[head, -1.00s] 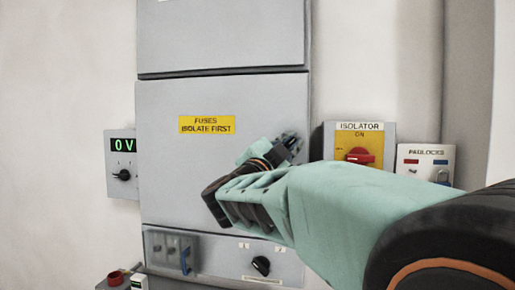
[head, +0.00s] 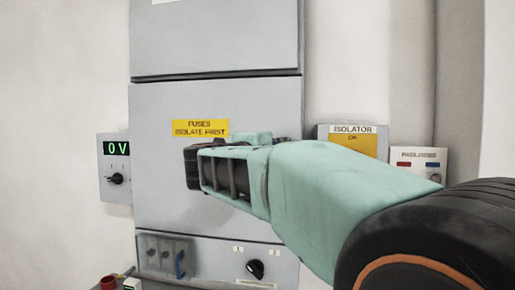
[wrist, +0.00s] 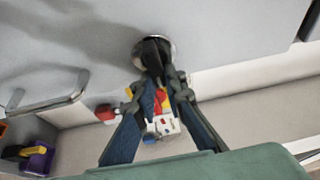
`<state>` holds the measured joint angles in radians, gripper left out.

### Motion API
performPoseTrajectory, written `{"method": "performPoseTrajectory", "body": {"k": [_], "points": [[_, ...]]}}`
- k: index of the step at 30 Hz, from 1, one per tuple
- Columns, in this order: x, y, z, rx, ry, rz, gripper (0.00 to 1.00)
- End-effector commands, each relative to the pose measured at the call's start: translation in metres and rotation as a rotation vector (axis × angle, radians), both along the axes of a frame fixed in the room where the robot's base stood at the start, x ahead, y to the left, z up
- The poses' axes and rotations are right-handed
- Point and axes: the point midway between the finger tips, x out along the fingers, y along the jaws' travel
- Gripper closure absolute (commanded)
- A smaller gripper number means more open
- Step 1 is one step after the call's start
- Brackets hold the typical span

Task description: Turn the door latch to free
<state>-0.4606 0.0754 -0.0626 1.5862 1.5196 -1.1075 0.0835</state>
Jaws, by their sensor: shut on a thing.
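The door latch (wrist: 152,50) shows in the wrist view as a black handle on a round metal plate, set in the grey door. My gripper (wrist: 158,82) reaches up to it with both fingers drawn together, shut on the black handle. The exact contact of the fingertips is partly hidden in dark shadow. In the head view the grey door (head: 165,110) carries a yellow "FUSES ISOLATE FIRST" label and looks closed. There my own wrist and arm hide the latch and the fingertips.
The padlocks board (head: 418,160) is farther right. A 0 V meter (head: 116,149) hangs left. A lower panel (head: 215,258) has a black knob (head: 256,269).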

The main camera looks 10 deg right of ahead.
Motion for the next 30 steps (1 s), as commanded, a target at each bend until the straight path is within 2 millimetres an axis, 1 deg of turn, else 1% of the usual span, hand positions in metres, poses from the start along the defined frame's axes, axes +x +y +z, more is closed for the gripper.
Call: {"method": "performPoseTrajectory", "body": {"k": [7,18,19,23,30], "points": [[0.0,-0.0005,-0.0002,0.036,-0.013,-0.001,1.0],[0.0,-0.0005,-0.0006,0.039,-0.013,-0.001,1.0],[0.0,-0.0005,-0.0006,0.039,-0.013,-0.001,0.87],[0.0,-0.0004,-0.0006,0.039,-0.013,-0.001,0.73],[0.0,-0.0002,-0.0007,0.038,-0.013,0.0,0.72]]}}
